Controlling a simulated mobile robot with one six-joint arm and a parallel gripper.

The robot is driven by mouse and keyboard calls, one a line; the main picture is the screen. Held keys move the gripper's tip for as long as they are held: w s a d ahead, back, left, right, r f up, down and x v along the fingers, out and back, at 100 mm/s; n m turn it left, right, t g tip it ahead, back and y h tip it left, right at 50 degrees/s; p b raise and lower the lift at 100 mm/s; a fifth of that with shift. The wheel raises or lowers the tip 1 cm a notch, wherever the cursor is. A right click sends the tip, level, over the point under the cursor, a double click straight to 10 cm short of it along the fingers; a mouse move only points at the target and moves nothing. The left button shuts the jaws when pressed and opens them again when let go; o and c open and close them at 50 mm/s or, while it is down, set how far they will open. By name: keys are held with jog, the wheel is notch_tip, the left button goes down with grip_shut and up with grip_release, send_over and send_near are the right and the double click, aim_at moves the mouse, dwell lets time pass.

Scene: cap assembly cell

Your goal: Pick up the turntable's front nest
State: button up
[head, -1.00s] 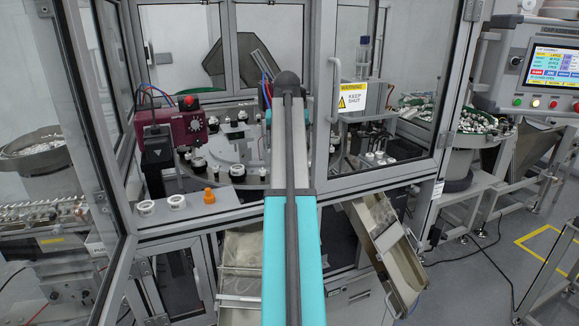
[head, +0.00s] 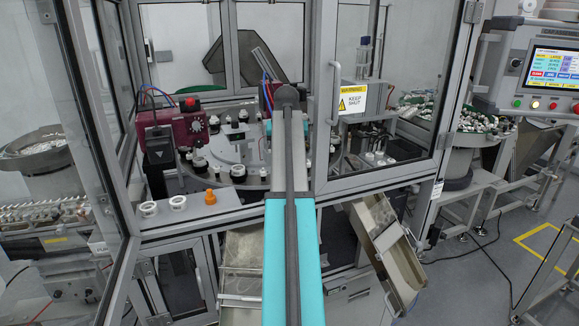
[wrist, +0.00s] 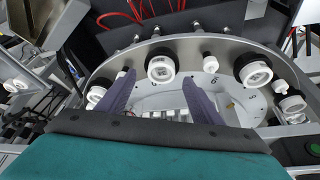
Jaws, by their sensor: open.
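The turntable (head: 215,152) is a grey disc inside the cell, with dark round nests bearing white rings along its rim. In the head view a dark nest (head: 238,173) stands at its near edge, left of my arm. In the wrist view my gripper (wrist: 158,78) has its two purple fingers apart and nothing clamped between them. A dark nest with a white ring (wrist: 161,68) lies just ahead, between the fingertips as pictured. I cannot tell whether they touch it, or which nest is the front one. My arm hides part of the turntable and my gripper in the head view.
A front ledge holds two white rings (head: 178,201) and an orange part (head: 210,197). A maroon unit (head: 178,126) stands at the left. A framed door with a warning sign (head: 352,99) is at the right. Another nest (wrist: 252,68) sits along the rim.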

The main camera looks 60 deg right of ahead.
jog(key=shift+p+x, duration=0.5)
jog(key=shift+x, duration=1)
jog(key=shift+a, duration=0.1)
jog(key=c, duration=1.1)
jog(key=shift+c, duration=0.2)
jog(key=shift+r, duration=0.2)
jog(key=shift+r+b, duration=1.05)
jog(key=shift+r, duration=0.4)
jog(key=s+a+r+b, duration=0.1)
jog(key=s+a+b, duration=0.1)
jog(key=a, duration=0.5)
jog(key=s+a+b, duration=0.3)
jog(key=s+a, duration=0.2)
jog(key=a, duration=0.2)
jog(key=shift+a+r, duration=0.2)
jog(key=shift+r, duration=0.2)
